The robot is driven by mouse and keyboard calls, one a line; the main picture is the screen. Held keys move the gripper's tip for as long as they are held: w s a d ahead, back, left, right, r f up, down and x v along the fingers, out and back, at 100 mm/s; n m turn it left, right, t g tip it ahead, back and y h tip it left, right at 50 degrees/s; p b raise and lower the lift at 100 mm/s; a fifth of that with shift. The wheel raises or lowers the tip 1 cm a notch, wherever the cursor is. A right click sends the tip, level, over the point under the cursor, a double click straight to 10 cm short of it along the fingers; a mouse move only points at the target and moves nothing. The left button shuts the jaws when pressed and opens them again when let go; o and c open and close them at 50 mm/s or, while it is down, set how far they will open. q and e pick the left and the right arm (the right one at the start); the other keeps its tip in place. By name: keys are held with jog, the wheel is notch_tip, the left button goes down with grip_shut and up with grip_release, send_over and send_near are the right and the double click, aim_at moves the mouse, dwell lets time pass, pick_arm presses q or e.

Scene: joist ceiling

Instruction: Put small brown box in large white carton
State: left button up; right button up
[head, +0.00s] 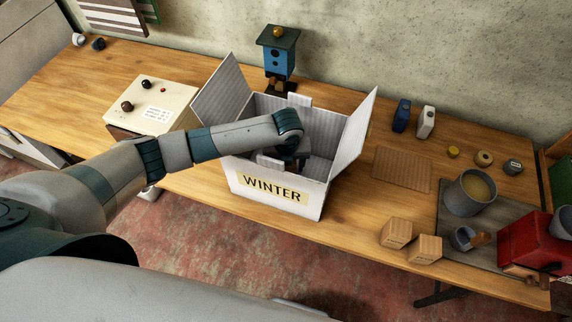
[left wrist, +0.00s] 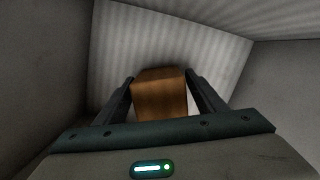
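The large white carton (head: 318,198), marked WINTER, stands upright on the wooden bench with its flaps open. My left arm reaches over its front edge, and my left gripper (head: 290,160) is down inside, mostly hidden by the carton and wrist in the head view. In the left wrist view, the small brown box (left wrist: 159,95) sits between the two fingertips of my left gripper (left wrist: 159,80), which appear to touch its sides. Pale carton walls surround it; whether it touches the carton floor is unclear. My right gripper is out of view.
Two light brown boxes (head: 396,233) stand near the bench's front edge. A slatted wooden mat (head: 402,168), a grey pot (head: 468,193) and a red machine (head: 540,243) are to the right. A blue birdhouse (head: 280,60) stands behind the carton, a cream control box (head: 150,103) left.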

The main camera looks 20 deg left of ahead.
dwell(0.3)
pick_arm(q)
jog(key=shift+r+p, duration=0.9)
jog(key=shift+r, duration=0.1)
jog(key=r+p, duration=0.4)
jog(key=shift+s+d+r, duration=0.1)
jog(key=shift+s+d, duration=0.05)
jog(key=shift+s, duration=0.2)
jog(key=r, duration=0.4)
jog(key=shift+s+d+r, duration=0.15)
jog(key=shift+s+r, duration=0.15)
jog(key=shift+s, duration=0.05)
jog(key=shift+s+r, duration=0.1)
jog(key=shift+r, duration=0.6)
jog(key=shift+d, duration=0.1)
